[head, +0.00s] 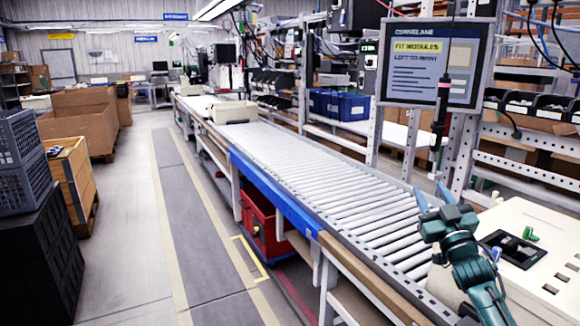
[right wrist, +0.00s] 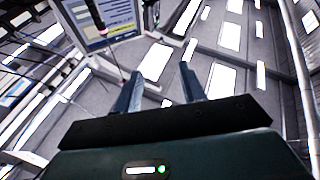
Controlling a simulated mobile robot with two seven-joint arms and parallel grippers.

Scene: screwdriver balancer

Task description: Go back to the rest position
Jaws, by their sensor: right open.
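My right gripper (head: 432,197) is open and empty in the head view. It is raised at the lower right, in front of the roller conveyor's near end and left of a pale workbench unit. Its two spread fingers also show in the right wrist view (right wrist: 163,90), with nothing between them. A screwdriver (head: 443,95) with a pink band hangs upright on a cable in front of the screen, above and apart from my right gripper. My left gripper is in neither view.
The roller conveyor (head: 330,180) runs away to the back left, with a pale box (head: 233,111) far along it. A screen (head: 436,62) stands behind. The aisle floor at left is clear.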

